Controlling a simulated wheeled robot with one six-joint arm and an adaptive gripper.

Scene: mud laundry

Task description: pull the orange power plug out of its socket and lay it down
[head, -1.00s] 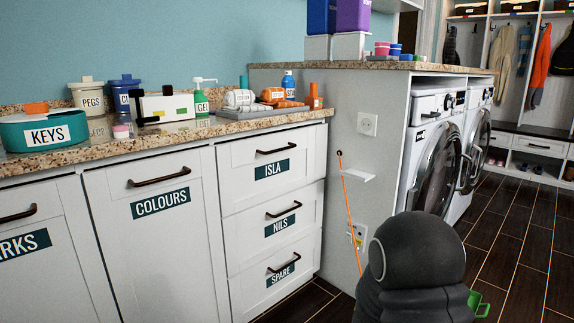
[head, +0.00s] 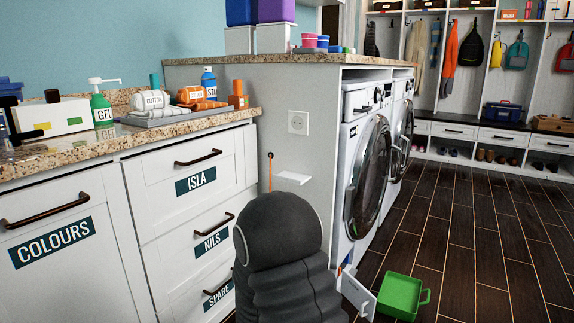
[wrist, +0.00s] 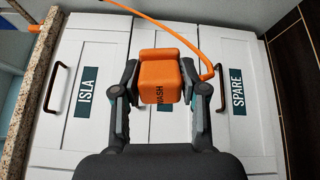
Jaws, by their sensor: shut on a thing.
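In the head view the cord (head: 270,177) hangs from a small hole in the grey side panel. My dark arm hides the gripper, the plug and the lower panel. A white socket (head: 298,123) higher on the panel is empty.
A small white shelf (head: 293,178) sticks out of the panel by the cord. Drawers (head: 200,185) stand left, under a cluttered counter (head: 150,140). Washing machines (head: 368,175) stand right, with a low flap (head: 358,293) open beside a green tub (head: 400,297). Dark floor right is free.

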